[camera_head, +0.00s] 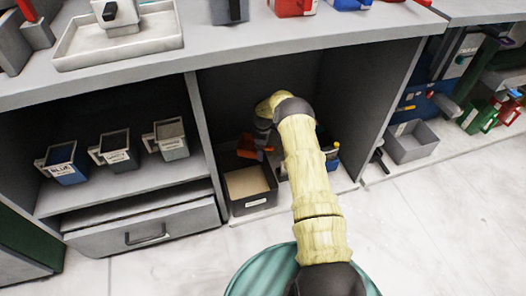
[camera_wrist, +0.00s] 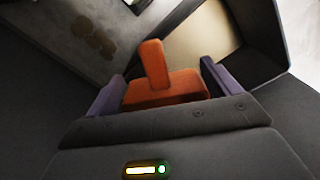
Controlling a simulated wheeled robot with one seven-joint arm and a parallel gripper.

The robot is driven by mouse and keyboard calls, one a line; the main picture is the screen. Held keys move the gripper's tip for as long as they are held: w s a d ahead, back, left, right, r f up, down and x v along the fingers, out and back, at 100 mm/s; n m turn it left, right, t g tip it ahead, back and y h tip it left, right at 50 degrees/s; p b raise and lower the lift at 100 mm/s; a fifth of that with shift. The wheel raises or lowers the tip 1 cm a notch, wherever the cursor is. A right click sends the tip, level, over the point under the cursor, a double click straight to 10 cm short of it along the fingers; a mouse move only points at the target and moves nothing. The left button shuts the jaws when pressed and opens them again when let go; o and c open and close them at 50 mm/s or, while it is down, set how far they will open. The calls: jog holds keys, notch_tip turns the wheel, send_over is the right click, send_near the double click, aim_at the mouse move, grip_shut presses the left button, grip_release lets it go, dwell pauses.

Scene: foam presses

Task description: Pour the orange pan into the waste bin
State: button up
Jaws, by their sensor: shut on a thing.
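The orange pan (camera_head: 248,147) is inside the open lower bay of the bench, above the back of a dark open box. It is small and partly hidden in the head view. In the wrist view the orange pan (camera_wrist: 165,89) sits between the two purple-grey fingers of my gripper (camera_wrist: 160,88), which is shut on it. A part like a handle sticks up from its body. Whether anything lies in the pan cannot be seen. The dark box (camera_head: 254,209), which may be the waste bin, has a tan inside and stands at the bay's front edge. It also shows in the wrist view (camera_wrist: 270,60).
Bay walls and the bench top (camera_head: 300,48) close in around my arm. Left of it, several labelled jugs stand on a shelf (camera_head: 125,190) above a drawer (camera_head: 145,235). A grey open bin (camera_head: 412,143) is on the floor at right. The floor in front is clear.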

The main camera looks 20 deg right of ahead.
jog(key=shift+r, duration=0.1)
dwell(0.3)
jog(key=shift+r+p, duration=1)
jog(key=shift+r, duration=0.5)
